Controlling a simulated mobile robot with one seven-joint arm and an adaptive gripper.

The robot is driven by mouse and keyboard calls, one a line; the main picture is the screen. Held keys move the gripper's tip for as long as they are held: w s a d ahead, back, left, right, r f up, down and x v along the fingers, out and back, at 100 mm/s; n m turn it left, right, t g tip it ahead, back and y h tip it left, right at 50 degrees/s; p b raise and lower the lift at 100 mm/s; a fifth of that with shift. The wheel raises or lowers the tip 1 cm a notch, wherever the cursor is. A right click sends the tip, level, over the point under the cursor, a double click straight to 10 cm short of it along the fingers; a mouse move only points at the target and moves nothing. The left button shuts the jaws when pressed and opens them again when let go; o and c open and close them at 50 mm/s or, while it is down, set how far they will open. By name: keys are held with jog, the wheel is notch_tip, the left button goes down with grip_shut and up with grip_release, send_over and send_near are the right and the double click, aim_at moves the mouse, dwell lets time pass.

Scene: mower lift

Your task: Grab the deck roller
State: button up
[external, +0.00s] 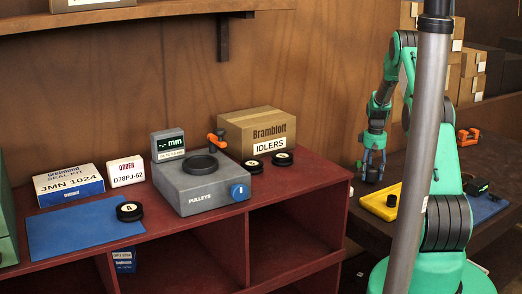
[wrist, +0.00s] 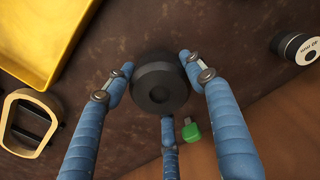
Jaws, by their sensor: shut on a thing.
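A black round roller (wrist: 160,84), which I take as the deck roller, lies between my gripper's blue fingers in the wrist view. My gripper (wrist: 158,80) is shut on it, with a finger on the left, one on the right and one below. In the external view my gripper (external: 371,174) points down at the dark table at the back right, behind the yellow tray. The roller itself is hard to make out there. I cannot tell whether it touches the table.
The yellow tray (external: 377,211) holds a small black cylinder (external: 391,201); its rim (wrist: 50,72) is close by in the wrist view. A beige loop-shaped part (wrist: 12,101), a green-ended item (wrist: 191,132) and a black-and-white cylinder (wrist: 291,45) lie around. A grey pole (external: 407,150) stands in front.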

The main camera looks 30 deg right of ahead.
aim_at(372, 167)
notch_tip(372, 167, up, 9)
jog(key=shift+f+p, duration=0.15)
jog(key=shift+p, duration=0.4)
dwell(0.5)
